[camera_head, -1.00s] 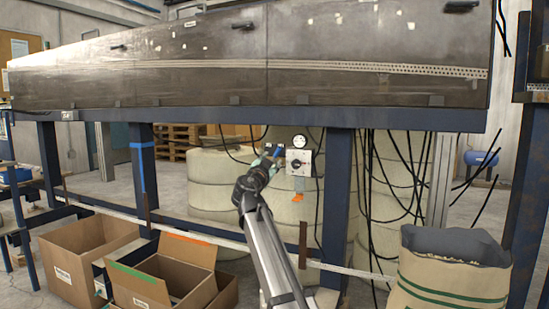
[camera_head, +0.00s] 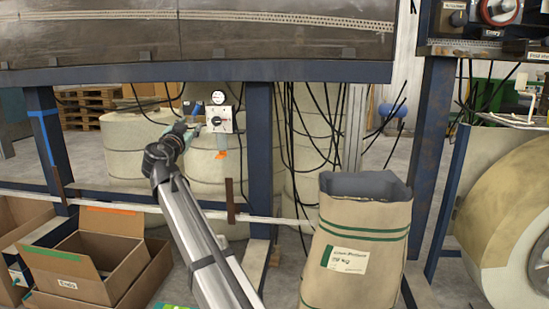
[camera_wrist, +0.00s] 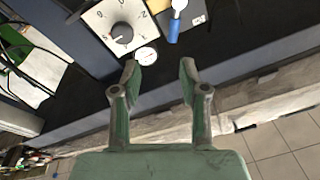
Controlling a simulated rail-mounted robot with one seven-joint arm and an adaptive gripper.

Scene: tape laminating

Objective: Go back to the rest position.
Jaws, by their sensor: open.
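My gripper (camera_wrist: 160,80) is open and empty in the wrist view, its two green-lined fingers apart with nothing between them. In the head view my arm reaches up from the bottom toward the dial panel (camera_head: 221,121). The gripper is small there and its fingers are hard to make out. No mark of a rest position shows.
Cardboard boxes (camera_head: 112,249) stand on the floor at left. A large paper sack (camera_head: 355,230) stands right of my arm. A blue frame post (camera_head: 259,150) rises behind it. A big roll (camera_head: 510,210) and a control box (camera_head: 497,22) are at right.

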